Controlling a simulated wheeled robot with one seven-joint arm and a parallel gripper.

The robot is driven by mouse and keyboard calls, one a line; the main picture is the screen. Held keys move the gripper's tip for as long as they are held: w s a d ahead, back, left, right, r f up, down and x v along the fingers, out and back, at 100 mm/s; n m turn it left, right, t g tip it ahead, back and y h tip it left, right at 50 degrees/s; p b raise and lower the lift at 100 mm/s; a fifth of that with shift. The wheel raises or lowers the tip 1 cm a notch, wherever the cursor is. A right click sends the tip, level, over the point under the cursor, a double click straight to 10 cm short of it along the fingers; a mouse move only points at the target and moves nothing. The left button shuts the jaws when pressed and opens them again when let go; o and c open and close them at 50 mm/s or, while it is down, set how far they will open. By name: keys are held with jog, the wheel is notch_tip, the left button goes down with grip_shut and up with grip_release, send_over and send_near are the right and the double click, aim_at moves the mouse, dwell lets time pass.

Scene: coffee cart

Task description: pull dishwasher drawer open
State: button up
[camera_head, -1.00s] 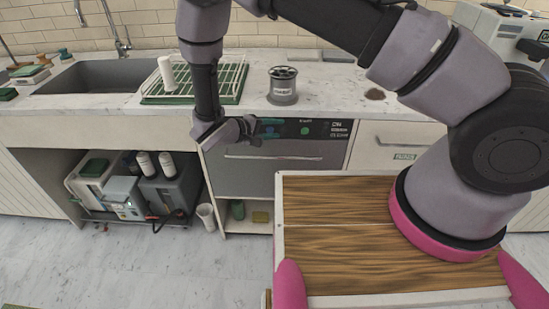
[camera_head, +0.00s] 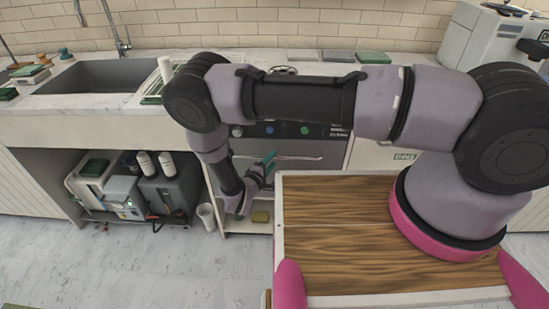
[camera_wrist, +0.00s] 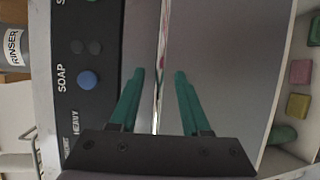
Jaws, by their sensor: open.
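The dishwasher drawer (camera_head: 318,148) is a grey metal front under the counter, and it looks shut. Its thin horizontal bar handle (camera_head: 304,158) runs across the front. In the wrist view the handle (camera_wrist: 160,50) is a pale bar running up the middle, against the grey drawer front (camera_wrist: 235,60). My gripper (camera_head: 270,158) is at the left part of the handle. In the wrist view its two teal fingers (camera_wrist: 158,75) are open, one on each side of the bar, with gaps. Whether the fingertips reach past the bar's depth is hard to tell.
A black control panel with buttons (camera_wrist: 88,80) lies beside the drawer front. An open shelf below holds a yellow block (camera_head: 260,217). A small bin (camera_head: 206,216) and grey machines (camera_head: 170,190) stand left. My wooden-topped base is close in front.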

jog(key=shift+x, duration=1.5)
grip_shut()
jog(key=shift+s, duration=0.1)
